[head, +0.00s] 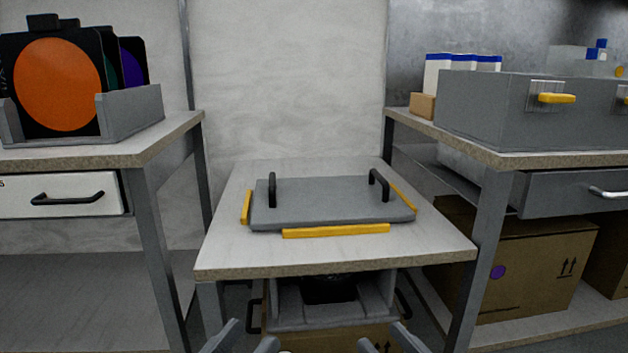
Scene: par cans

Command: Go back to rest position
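My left gripper (252,331) shows at the bottom edge of the head view, left of centre. Its two fingers are apart with nothing between them. My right gripper (382,333) shows at the bottom edge, right of centre, its fingers also apart and empty. Both are in front of the small middle table (330,262) and touch nothing that I can see. A grey flat board (325,203) with two upright black handles lies on that table, between yellow strips (336,231). Most of both arms is out of view.
A left table (165,130) bears a grey rack (130,112) with coloured discs. A right table (410,127) bears a grey bin (480,112) with yellow handles and blue-capped white containers (437,75). Cardboard boxes (530,262) stand below. A grey unit (330,318) is under the middle table.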

